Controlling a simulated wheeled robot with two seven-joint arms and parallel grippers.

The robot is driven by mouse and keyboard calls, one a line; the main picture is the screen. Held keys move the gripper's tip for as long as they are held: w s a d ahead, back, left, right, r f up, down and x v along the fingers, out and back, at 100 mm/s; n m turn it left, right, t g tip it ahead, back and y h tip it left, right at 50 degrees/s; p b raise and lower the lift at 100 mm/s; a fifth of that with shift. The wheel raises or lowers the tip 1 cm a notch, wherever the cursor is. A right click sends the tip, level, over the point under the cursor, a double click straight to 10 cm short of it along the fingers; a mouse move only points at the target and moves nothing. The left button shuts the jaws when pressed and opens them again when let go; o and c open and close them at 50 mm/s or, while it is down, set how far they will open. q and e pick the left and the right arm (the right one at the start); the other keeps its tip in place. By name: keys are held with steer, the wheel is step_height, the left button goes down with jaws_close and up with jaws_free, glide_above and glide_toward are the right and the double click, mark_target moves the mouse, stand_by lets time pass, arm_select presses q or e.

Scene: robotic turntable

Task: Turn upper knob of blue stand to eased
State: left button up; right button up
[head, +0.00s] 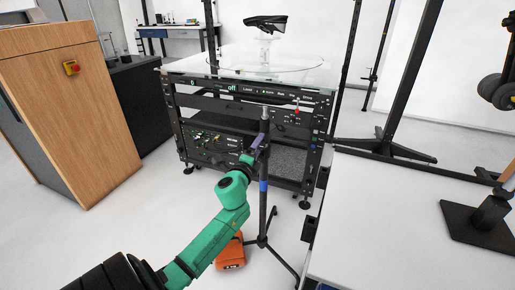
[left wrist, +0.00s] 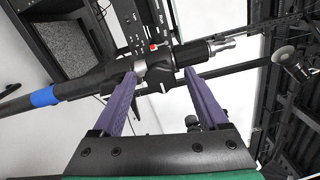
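The blue stand is a black tripod pole with a blue band (head: 263,186), standing on the floor in front of the turntable rack. In the left wrist view its pole runs across the picture, with the blue band (left wrist: 44,96) at left. The upper knob (left wrist: 160,82) is a dark piece at the grey collar, partly hard to make out. My left gripper (head: 258,143) is at the upper pole, and its purple fingers show in the left wrist view (left wrist: 160,74). They are open, one on each side of the collar and knob, with visible gaps. My right gripper is not in view.
The black turntable rack (head: 205,100) with a glass top stands close behind the stand. An orange case (head: 230,253) lies on the floor by the tripod legs. A white table (head: 400,225) is at right, a wooden cabinet (head: 75,110) at left.

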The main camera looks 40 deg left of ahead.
arm_select(q)
steer(key=v, duration=1.4)
steer(key=shift+s+d, duration=0.15)
steer(key=shift+s, duration=0.05)
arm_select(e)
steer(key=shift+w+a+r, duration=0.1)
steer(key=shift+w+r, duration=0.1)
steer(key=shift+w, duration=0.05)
